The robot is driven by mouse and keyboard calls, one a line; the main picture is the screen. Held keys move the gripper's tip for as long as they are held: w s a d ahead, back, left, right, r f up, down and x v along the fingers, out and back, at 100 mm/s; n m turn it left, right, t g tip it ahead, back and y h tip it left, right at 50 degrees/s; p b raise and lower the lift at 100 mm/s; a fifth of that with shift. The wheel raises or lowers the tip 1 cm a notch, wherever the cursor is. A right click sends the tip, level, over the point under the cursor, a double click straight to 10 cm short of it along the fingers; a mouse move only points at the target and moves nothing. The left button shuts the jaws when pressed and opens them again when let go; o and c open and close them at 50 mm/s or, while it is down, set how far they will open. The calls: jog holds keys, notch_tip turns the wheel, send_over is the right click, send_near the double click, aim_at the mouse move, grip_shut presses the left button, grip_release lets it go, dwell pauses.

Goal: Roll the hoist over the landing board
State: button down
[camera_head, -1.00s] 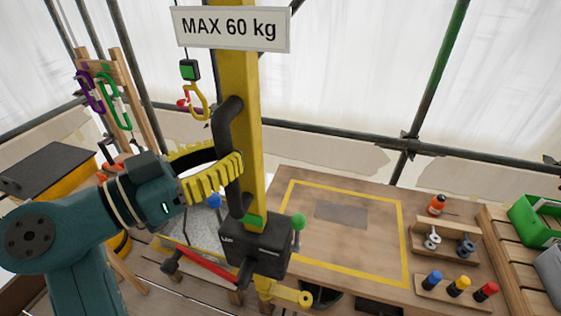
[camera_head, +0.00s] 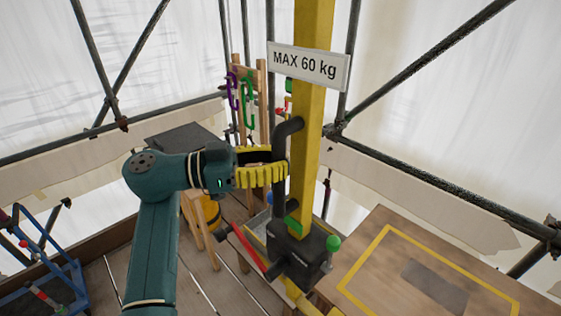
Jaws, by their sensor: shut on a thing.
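The hoist shows as a yellow post (camera_head: 312,110) with a white "MAX 60 kg" sign (camera_head: 308,66), a black bent handle (camera_head: 280,180) and a dark control box (camera_head: 302,250) low on it. My gripper (camera_head: 283,174), with yellow ribbed fingers, is shut on the black handle at the post's left side. The landing board (camera_head: 375,290), a wooden top with a yellow outlined square and a grey patch, lies at the lower right, cut off by the frame. The hoist's hook is mostly hidden behind the post and sign.
A wooden rack (camera_head: 262,110) with purple and green carabiners stands behind my gripper. A dark-topped box (camera_head: 185,138) is at the back left. A blue frame (camera_head: 45,265) stands at the lower left. Scaffold tubes (camera_head: 420,198) cross behind the board.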

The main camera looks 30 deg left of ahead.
jog(key=shift+w+a+f, duration=0.1)
jog(key=shift+a, duration=0.05)
jog(key=c, duration=0.8)
grip_release()
jog(key=shift+c, duration=0.2)
jog(key=v, duration=1.2)
